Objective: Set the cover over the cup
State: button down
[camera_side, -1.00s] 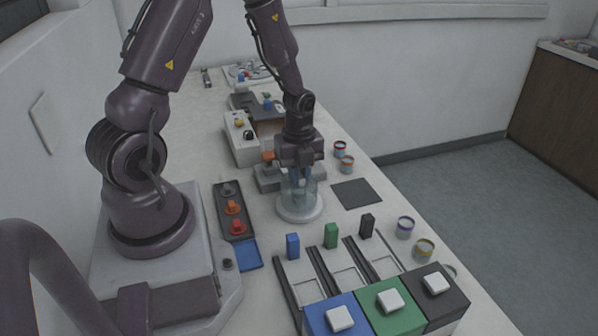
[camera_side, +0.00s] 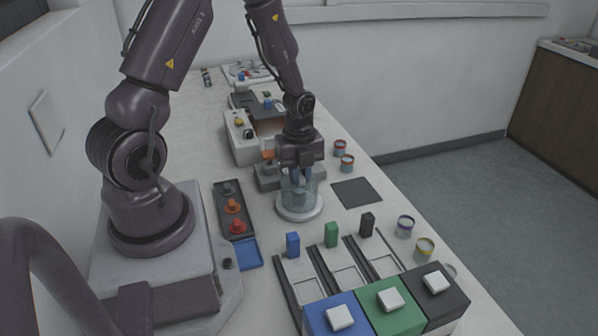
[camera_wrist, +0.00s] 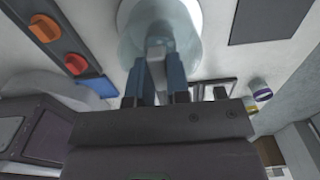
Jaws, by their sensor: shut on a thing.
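A clear, dome-like cover (camera_side: 313,192) stands upright over a round white base (camera_side: 300,217) near the middle of the bench. In the wrist view the pale, see-through cover (camera_wrist: 185,35) shows just beyond my fingertips. My gripper (camera_side: 301,176) points straight down at the top of the cover. Its blue fingers (camera_wrist: 158,82) are shut on a grey knob-like piece (camera_wrist: 156,55) at the cover's top. The cup cannot be made out clearly; my fingers and the cover hide what is inside. I cannot tell whether the cover's rim touches the base.
A grey block (camera_side: 268,178) stands close behind the cover. A dark tray with orange and red knobs (camera_side: 232,206) lies to the left, a dark mat (camera_side: 357,192) to the right. Blue, green and black blocks (camera_side: 331,235) stand in front. Small tins (camera_side: 347,163) line the right edge.

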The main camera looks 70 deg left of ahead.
jog(key=c, duration=0.5)
grip_release()
jog(key=shift+r, duration=3.5)
jog(key=shift+c, duration=0.3)
grip_shut()
